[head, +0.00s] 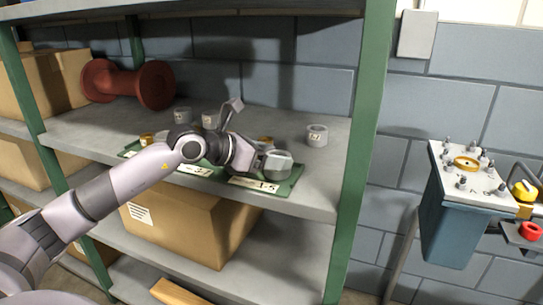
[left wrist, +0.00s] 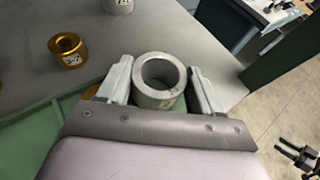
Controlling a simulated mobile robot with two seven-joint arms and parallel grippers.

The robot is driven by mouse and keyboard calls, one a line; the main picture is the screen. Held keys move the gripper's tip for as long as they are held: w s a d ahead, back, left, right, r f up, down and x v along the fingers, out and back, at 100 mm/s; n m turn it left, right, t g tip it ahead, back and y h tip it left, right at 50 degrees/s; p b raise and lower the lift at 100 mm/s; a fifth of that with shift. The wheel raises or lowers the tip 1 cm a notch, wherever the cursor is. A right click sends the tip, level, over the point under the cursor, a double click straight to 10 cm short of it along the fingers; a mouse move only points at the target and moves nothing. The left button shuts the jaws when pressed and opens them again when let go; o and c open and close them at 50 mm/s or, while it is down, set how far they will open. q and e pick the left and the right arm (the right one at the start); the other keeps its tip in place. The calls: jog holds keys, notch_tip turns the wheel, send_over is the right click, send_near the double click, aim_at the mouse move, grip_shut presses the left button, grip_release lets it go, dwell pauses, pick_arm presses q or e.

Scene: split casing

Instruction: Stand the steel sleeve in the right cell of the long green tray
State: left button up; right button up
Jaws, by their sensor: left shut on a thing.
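The steel sleeve (left wrist: 159,82) is a short grey ring with a wide bore, and its open end faces up in the left wrist view. My left gripper (left wrist: 161,88) is shut on it, one pale finger on each side. In the head view the sleeve (head: 279,165) is at the right end of the long green tray (head: 287,189), by the front label reading 15. Green tray surface also shows around the gripper in the left wrist view (left wrist: 28,140). The sleeve's lower end is hidden, so I cannot tell whether it touches the tray floor. My right gripper is not seen.
A grey sleeve (head: 317,135) stands on the shelf behind the tray's right end. A brass sleeve (left wrist: 68,50) stands behind the tray. A green shelf post (head: 361,150) rises close to the right. A dark red spool (head: 128,83) lies at the back left.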

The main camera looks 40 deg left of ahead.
pick_arm(q)
jog(key=o, duration=1.5)
jog(key=shift+o, duration=0.3)
